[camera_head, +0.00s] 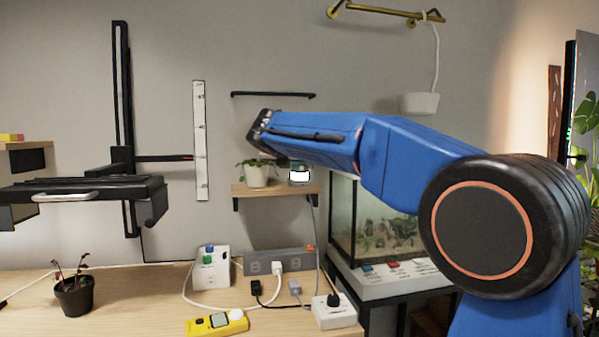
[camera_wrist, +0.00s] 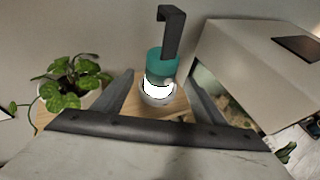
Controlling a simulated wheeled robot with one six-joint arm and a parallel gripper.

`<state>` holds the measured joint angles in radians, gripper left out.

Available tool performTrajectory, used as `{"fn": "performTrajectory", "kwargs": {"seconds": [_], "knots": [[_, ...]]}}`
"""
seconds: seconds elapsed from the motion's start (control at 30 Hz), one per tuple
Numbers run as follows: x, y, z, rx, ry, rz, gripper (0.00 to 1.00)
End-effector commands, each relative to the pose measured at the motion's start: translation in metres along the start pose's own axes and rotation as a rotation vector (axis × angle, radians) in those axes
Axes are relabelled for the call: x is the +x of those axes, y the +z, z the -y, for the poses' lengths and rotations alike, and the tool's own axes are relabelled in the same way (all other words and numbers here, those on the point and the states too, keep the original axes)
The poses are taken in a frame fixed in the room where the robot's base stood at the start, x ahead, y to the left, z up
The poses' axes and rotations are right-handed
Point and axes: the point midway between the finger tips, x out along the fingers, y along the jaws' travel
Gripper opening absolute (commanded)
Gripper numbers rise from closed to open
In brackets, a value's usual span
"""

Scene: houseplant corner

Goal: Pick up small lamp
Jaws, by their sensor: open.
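The small lamp (camera_wrist: 158,90) has a teal upper part and a bright white glowing band above a pale base. It stands upright on a small wooden wall shelf (camera_wrist: 124,122). In the wrist view it sits between the two fingers of my gripper (camera_wrist: 161,76), which are open with a gap on each side of it. In the head view the glowing lamp (camera_head: 299,176) shows at the right of the shelf (camera_head: 270,189), partly behind my arm's end. My fingers are hard to make out there.
A potted plant (camera_head: 256,175) stands left of the lamp, its leaves (camera_wrist: 68,88) near my left finger. A dark hooked bar (camera_wrist: 171,25) rises behind the lamp. A glass tank (camera_head: 375,220) is to the right. Plugs and cables crowd the desk (camera_head: 130,305) below.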

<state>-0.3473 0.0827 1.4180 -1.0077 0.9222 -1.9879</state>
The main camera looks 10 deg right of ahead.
Motion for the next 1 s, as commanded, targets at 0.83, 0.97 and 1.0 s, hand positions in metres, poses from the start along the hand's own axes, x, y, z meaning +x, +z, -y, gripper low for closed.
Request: {"fn": "performTrajectory", "kwargs": {"seconds": [0.83,0.97,1.0], "knots": [[0.064,-0.003,0.000,0.001,0.001,0.000,0.65],[0.064,-0.003,0.000,0.001,0.001,0.000,0.55],[0.064,-0.003,0.000,0.001,0.001,0.000,0.46]]}}
